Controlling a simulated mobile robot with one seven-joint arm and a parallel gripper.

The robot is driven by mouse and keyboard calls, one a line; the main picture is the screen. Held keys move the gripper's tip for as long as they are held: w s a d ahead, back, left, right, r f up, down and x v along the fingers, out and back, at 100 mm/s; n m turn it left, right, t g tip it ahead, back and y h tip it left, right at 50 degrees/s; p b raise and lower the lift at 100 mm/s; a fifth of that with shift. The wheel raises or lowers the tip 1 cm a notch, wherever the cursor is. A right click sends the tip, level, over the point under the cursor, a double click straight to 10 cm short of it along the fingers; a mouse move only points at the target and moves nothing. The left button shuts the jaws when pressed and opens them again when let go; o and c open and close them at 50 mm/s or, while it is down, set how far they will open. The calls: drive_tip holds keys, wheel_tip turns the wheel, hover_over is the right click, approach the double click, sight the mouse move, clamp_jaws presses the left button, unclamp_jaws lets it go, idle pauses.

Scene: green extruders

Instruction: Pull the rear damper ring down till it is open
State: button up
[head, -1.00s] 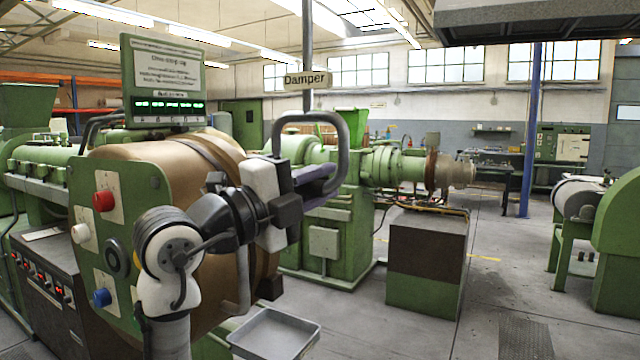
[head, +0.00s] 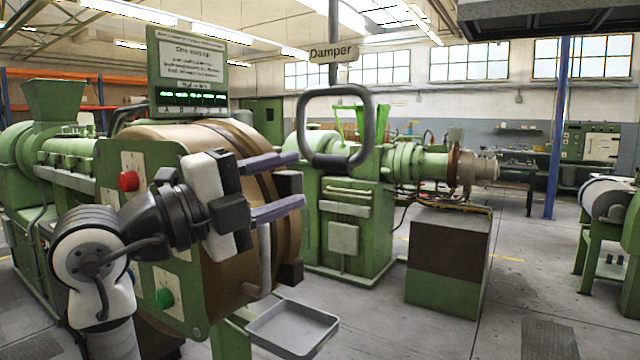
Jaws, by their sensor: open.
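The damper ring is a dark grey rounded loop (head: 370,128) hanging from a vertical rod under a "Damper" sign (head: 333,53). It hangs in front of the rear green extruder. My gripper (head: 302,182) is open, its two purple-grey fingers pointing right. The fingers are left of and below the ring's lower bar in the picture, with nothing between them. They look apart from the ring, but the depth gap is hard to judge. The whole ring is visible.
The brown die head (head: 217,149) with its green panel and buttons stands close behind my arm. A grey tray (head: 292,329) juts out below the gripper. A brown and green block (head: 448,262) stands right.

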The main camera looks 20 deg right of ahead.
drive_tip(key=v, duration=0.4)
drive_tip(key=shift+b, duration=0.35)
